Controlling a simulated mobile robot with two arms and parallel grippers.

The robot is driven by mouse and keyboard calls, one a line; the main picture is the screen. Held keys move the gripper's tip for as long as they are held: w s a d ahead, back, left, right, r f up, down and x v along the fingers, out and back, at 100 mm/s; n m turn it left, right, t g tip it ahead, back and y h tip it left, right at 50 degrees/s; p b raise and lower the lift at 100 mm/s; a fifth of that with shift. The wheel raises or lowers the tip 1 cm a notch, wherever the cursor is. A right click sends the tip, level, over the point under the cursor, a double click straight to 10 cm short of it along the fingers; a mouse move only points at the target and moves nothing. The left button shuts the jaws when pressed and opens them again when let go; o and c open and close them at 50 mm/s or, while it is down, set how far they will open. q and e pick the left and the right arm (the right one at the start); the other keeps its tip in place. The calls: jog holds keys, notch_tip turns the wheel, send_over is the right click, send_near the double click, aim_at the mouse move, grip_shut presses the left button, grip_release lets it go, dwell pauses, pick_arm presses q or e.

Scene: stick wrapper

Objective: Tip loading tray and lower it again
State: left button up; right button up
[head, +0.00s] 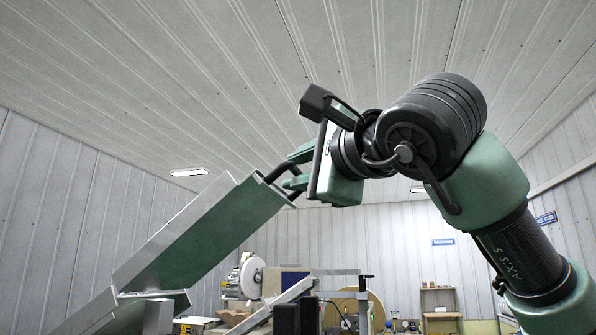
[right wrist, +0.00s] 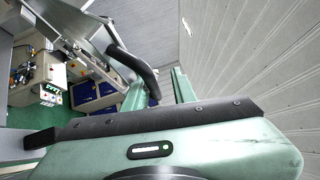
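The loading tray (head: 200,235), a long green and bare-metal channel, is tilted steeply in the head view, rising from lower left to upper right. A black bent handle (head: 277,172) sticks out from its raised end; it also shows as a dark curved tube in the right wrist view (right wrist: 133,66). My right gripper (head: 299,168) is at this handle, with one green finger on each side of it, and seems shut on it; the exact contact is partly hidden. In the right wrist view the fingers (right wrist: 158,88) flank the tube. My left gripper is not in view.
Behind are a white machine with a round reel (head: 250,277), a wooden disc (head: 355,308) and a small shelf (head: 438,308). The right wrist view shows machine units (right wrist: 38,75) and blue boxes (right wrist: 98,95) at left. The space above the tray is clear up to the ceiling.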

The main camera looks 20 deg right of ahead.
jog(key=shift+f, duration=0.2)
jog(key=shift+s, duration=0.1)
